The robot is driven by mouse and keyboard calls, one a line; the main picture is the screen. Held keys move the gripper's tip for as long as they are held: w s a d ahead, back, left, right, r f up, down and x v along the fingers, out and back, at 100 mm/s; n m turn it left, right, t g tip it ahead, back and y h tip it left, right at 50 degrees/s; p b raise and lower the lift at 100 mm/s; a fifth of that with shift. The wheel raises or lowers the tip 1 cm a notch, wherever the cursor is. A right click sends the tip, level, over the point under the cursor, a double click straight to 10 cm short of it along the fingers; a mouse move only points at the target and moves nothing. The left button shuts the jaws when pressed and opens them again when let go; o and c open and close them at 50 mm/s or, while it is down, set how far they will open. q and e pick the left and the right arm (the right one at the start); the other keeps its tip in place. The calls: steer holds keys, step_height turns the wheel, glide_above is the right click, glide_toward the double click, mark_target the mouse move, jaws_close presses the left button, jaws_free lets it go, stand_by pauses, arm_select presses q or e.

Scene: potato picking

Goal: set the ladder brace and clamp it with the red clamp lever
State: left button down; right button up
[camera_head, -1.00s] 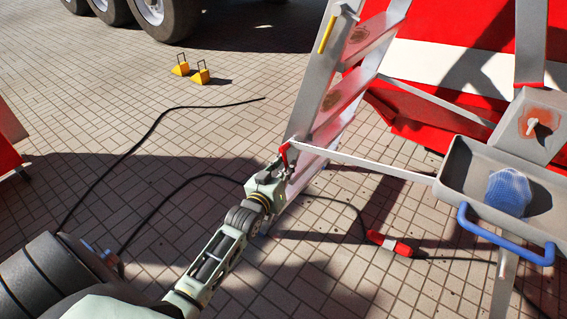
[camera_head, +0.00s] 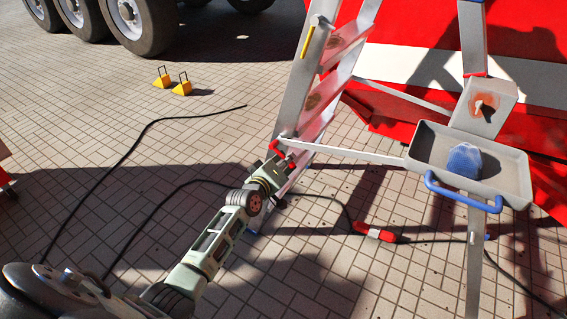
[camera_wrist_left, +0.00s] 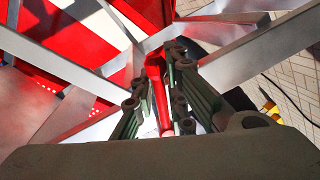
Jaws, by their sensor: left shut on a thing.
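The stepladder (camera_head: 294,92) stands open, with a blue-handled tray on its right side. The ladder brace (camera_head: 345,153) is a pale metal bar running almost level from the left rail to the tray's left edge. The red clamp lever (camera_head: 276,148) sits at the brace's left end, against the rail. My left gripper (camera_head: 284,165) reaches it from below. In the left wrist view, the red lever (camera_wrist_left: 157,92) stands between the fingers of my left gripper (camera_wrist_left: 166,88), which is shut on it. Whether the lever clamps the brace tight cannot be told. My right gripper is out of view.
The tray (camera_head: 513,180) holds a blue-white cloth-like lump (camera_head: 465,161). A black cable with a red connector (camera_head: 373,231) crosses the paving below. Yellow chocks (camera_head: 181,88) and truck wheels (camera_head: 128,16) are farther back. A red-and-white barrier (camera_head: 425,70) stands behind the ladder.

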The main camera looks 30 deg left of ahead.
arm_select(q)
steer(key=shift+s+d+n, duration=0.1)
steer(key=shift+d+n, duration=0.1)
steer(key=shift+n, duration=0.2)
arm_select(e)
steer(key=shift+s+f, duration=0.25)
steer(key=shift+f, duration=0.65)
arm_select(q)
steer(key=c, duration=1.8)
jaws_free()
steer(key=shift+r, duration=0.1)
steer(key=s, duration=0.4)
steer(key=s+r, duration=0.1)
steer(key=s, duration=0.2)
steer(key=s+r, duration=0.1)
steer(key=s, duration=0.3)
steer(key=shift+s+a+r, duration=0.25)
steer(key=shift+s, duration=0.1)
steer(key=shift+f+h, duration=0.1)
steer(key=shift+h, duration=0.2)
